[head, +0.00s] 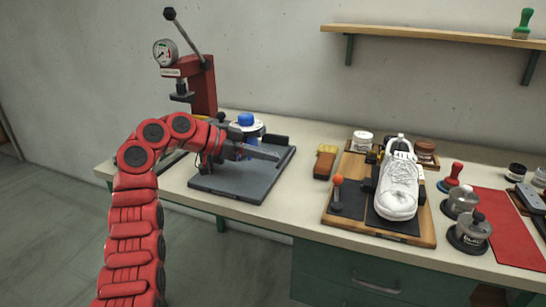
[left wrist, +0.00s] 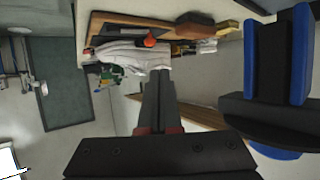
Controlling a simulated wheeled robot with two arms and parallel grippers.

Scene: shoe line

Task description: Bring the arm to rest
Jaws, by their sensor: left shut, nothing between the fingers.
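My left arm comes in from the left in the head view, and its gripper (head: 262,153) is over the dark grey tray (head: 232,190) on the workbench. The gripper is shut and empty. In the left wrist view its closed fingers (left wrist: 158,95) point toward the bench with the shoe. A blue-capped container (head: 246,121) stands right behind the gripper and is partly hidden by it. A white shoe (head: 399,186) sits upright on a wooden board (head: 343,220) to the right. My right gripper is not in view.
A red press (head: 202,85) with a gauge stands behind the arm at the left. A brush (head: 325,162) lies between tray and board. Metal pots (head: 469,233) and a red mat (head: 510,225) are at the right. A shelf (head: 430,36) hangs on the wall.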

